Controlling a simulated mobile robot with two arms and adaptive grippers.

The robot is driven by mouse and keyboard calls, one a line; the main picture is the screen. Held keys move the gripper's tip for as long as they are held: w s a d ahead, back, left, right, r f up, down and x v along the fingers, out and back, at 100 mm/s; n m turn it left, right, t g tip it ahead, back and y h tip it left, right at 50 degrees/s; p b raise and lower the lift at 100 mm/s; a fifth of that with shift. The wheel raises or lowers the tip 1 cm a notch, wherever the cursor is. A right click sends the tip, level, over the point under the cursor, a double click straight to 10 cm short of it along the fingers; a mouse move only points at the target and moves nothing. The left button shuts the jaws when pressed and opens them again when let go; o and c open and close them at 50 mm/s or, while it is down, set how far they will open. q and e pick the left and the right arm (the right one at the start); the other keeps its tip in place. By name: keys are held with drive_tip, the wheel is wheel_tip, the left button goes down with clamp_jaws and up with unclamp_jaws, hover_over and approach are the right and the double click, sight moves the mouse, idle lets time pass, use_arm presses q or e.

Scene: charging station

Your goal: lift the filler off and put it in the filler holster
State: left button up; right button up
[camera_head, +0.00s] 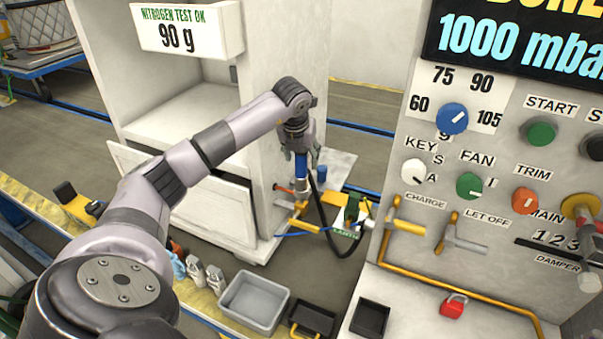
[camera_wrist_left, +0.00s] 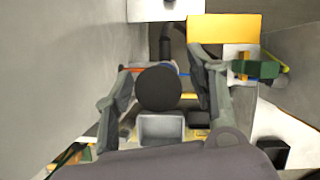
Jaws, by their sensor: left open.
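The filler (camera_head: 301,168) has a blue body and a black hose. It stands upright below my left gripper (camera_head: 299,130), above the yellow fittings beside the white cabinet. My left gripper is open. In the left wrist view its fingers (camera_wrist_left: 160,92) stand either side of a dark round top (camera_wrist_left: 158,88), which seems to be the filler's upper end. No firm contact shows. I cannot clearly make out the filler holster. My right gripper is not in view.
A white cabinet (camera_head: 217,205) stands close behind my left arm. The control panel (camera_head: 446,165) is at the right. A grey bin (camera_head: 254,301) and a black tray (camera_head: 313,320) lie in front. The black hose (camera_head: 345,248) loops toward the green-labelled fitting (camera_head: 346,220).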

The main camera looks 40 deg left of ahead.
use_arm(q)
drive_tip(key=shift+f, duration=0.2)
clamp_jaws()
idle(0.6)
drive_tip(key=shift+r, duration=0.1)
